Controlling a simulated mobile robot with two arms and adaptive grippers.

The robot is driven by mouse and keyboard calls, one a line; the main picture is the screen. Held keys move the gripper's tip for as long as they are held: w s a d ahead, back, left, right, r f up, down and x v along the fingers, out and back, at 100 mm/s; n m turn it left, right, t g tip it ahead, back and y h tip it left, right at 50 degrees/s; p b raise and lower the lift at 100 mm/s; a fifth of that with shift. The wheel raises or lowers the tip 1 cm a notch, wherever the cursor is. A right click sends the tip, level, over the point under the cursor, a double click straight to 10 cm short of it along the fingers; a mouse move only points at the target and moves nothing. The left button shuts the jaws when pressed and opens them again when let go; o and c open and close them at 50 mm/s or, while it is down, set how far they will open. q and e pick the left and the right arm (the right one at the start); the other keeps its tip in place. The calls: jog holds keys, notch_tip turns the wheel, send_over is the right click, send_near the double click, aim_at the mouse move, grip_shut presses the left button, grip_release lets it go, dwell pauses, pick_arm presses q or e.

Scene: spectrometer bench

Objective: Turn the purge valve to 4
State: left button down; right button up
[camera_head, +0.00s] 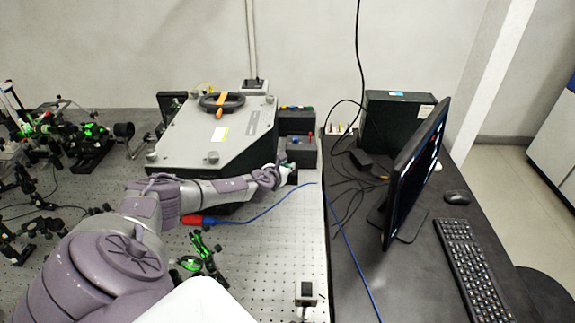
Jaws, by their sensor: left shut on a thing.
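A large grey spectrometer housing (185,139) stands on the perforated optical bench. A black ring with an orange bar (218,103) sits on its top; I cannot tell whether this is the purge valve, and I can read no numbers. My left arm reaches across the front of the housing. My left gripper (283,173) is at the housing's right front corner, apart from the ring. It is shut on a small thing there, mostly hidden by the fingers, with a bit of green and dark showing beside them. My right gripper is not in view.
Small dark boxes (299,151) stand just behind my left gripper. A blue cable with a red plug (192,219) lies in front of the housing. Optics mounts (92,145) crowd the left. A monitor (413,175) and keyboard (470,270) stand on the black desk at right.

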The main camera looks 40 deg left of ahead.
pick_arm(q)
jog(key=shift+m+h+b, duration=0.5)
jog(key=shift+h, duration=0.1)
jog(key=c, duration=1.1)
grip_release()
jog(key=shift+o, duration=0.2)
jog(key=shift+a, duration=0.1)
jog(key=v, duration=1.2)
jog(key=shift+f, duration=0.15)
